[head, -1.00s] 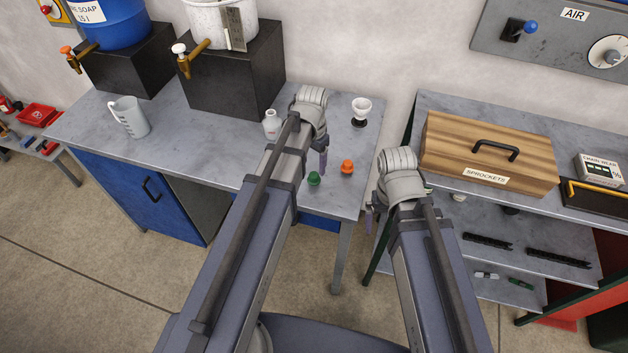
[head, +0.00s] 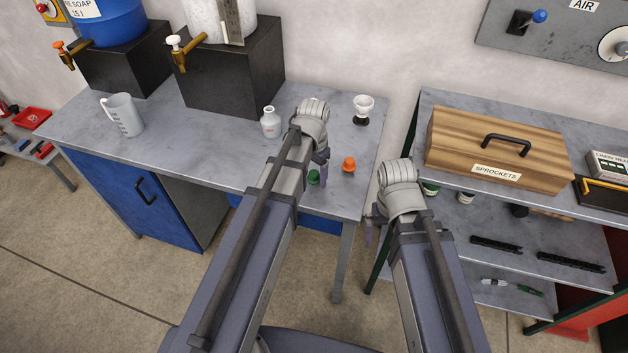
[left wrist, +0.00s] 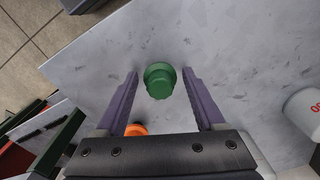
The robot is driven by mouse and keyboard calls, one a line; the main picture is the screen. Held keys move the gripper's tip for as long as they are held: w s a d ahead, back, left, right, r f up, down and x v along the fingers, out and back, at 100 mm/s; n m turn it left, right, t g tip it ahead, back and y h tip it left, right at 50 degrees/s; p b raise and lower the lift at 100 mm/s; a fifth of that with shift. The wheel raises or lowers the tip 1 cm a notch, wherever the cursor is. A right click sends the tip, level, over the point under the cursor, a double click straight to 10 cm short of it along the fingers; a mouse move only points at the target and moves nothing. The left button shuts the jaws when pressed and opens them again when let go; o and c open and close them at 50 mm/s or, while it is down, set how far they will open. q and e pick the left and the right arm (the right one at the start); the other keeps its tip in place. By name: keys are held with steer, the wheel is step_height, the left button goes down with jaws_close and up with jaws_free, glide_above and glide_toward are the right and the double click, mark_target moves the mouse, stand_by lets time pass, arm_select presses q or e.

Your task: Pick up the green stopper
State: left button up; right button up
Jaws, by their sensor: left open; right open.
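The green stopper (head: 313,177) stands on the grey bench top (head: 228,140) near its front right part, partly hidden by my left gripper in the head view. In the left wrist view the green stopper (left wrist: 159,81) lies between the lines of the two purple fingers, just beyond their tips. My left gripper (left wrist: 160,75) is open and empty, pointing down at it; in the head view a finger of it (head: 323,175) shows beside the stopper. My right gripper (head: 368,228) is mostly hidden behind its wrist, right of the bench, with nothing visible in it.
An orange stopper (head: 348,165) stands close to the right of the green one; it also shows in the left wrist view (left wrist: 135,129). A white bottle (head: 270,123), a jug (head: 123,115) and a white cup on a black base (head: 363,108) stand on the bench. A wooden sprockets box (head: 497,150) is right.

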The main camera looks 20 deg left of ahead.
mark_target(313, 173)
arm_select(q)
jaws_close()
stand_by(0.5)
steer(key=shift+r, duration=0.2)
step_height(313, 173, up, 10)
steer(key=p, duration=1)
steer(key=shift+f, duration=0.1)
